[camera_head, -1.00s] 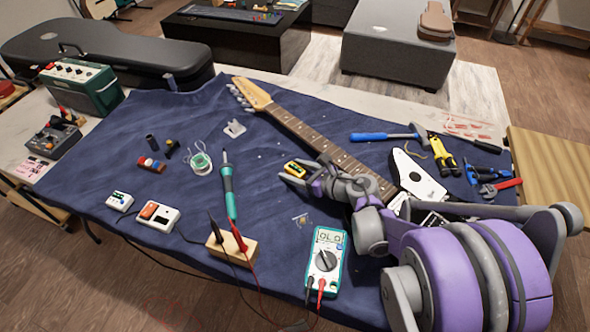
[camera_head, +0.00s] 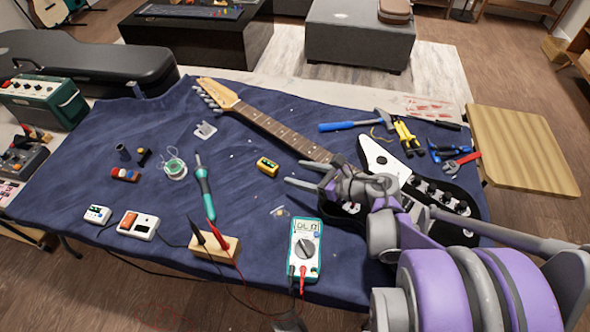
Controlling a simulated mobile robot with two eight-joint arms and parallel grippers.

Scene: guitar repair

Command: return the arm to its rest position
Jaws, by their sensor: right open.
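My right arm comes in from the lower right, over the body of the electric guitar (camera_head: 385,160). My right gripper (camera_head: 302,173) is open and empty, its fingers pointing left above the blue cloth, next to the guitar's neck. A small yellow device (camera_head: 267,167) lies on the cloth just left of the fingertips, apart from them. The arm hides part of the guitar's body. My left gripper is not in view.
A multimeter (camera_head: 305,250) lies below the gripper, with a wooden block (camera_head: 215,250) and a soldering iron (camera_head: 203,185) to its left. Hammer (camera_head: 345,126), pliers (camera_head: 405,135) and wrench (camera_head: 462,162) lie beyond the guitar. Cloth around the yellow device is mostly free.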

